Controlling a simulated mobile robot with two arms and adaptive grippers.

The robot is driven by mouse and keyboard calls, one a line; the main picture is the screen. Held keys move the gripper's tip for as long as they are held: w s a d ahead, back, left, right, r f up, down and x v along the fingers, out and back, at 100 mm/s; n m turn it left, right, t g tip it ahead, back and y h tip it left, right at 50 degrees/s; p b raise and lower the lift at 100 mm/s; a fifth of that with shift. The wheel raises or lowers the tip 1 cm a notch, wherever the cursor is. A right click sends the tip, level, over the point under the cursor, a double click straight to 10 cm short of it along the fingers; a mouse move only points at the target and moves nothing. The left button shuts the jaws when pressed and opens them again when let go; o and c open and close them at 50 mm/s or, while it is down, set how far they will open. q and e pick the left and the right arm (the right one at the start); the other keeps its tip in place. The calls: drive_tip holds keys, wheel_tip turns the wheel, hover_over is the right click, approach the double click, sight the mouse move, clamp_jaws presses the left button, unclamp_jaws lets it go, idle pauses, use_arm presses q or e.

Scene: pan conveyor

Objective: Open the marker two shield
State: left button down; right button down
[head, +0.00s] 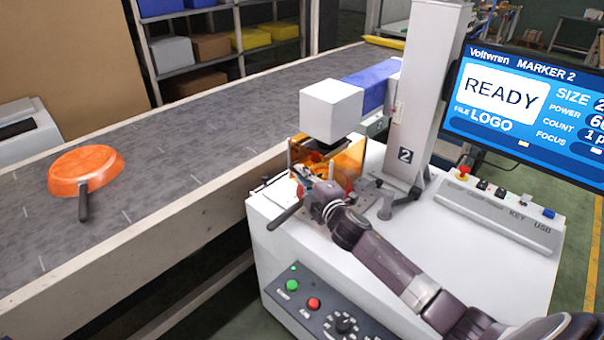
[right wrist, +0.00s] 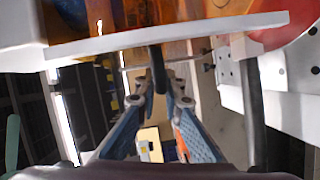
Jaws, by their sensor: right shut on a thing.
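Marker two is the white machine with the "2" on its column (head: 405,155). Its amber see-through shield (head: 352,155) stands below the white marking head (head: 331,108). My right gripper (head: 304,176) is at the front of the shield. In the right wrist view its fingertips (right wrist: 158,98) are closed around a small dark handle (right wrist: 157,62) at the shield's pale lower edge (right wrist: 170,38). Amber panel (right wrist: 150,14) fills the view above that edge. A red-orange pan shows partly behind the gripper, its black handle (head: 286,213) sticking out front left. My left gripper is out of view.
An orange pan (head: 86,170) lies on the grey conveyor (head: 190,125) at the left. The marker's screen (head: 520,105) reads READY. A control strip (head: 497,212) sits at the right of the white top, and a button panel (head: 330,312) is on the front.

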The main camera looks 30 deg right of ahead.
wheel_tip(320, 180, up, 13)
drive_tip(key=p, duration=1)
drive_tip(key=shift+f, duration=0.1)
drive_tip(key=c, duration=2)
unclamp_jaws()
drive_tip(key=shift+c, duration=0.2)
drive_tip(key=shift+f, duration=0.1)
drive_tip(key=shift+s, duration=0.15)
drive_tip(key=s+r, duration=0.1)
drive_tip(key=s, duration=1)
drive_tip(key=shift+s+a, duration=0.3)
drive_tip(key=shift+s, duration=0.05)
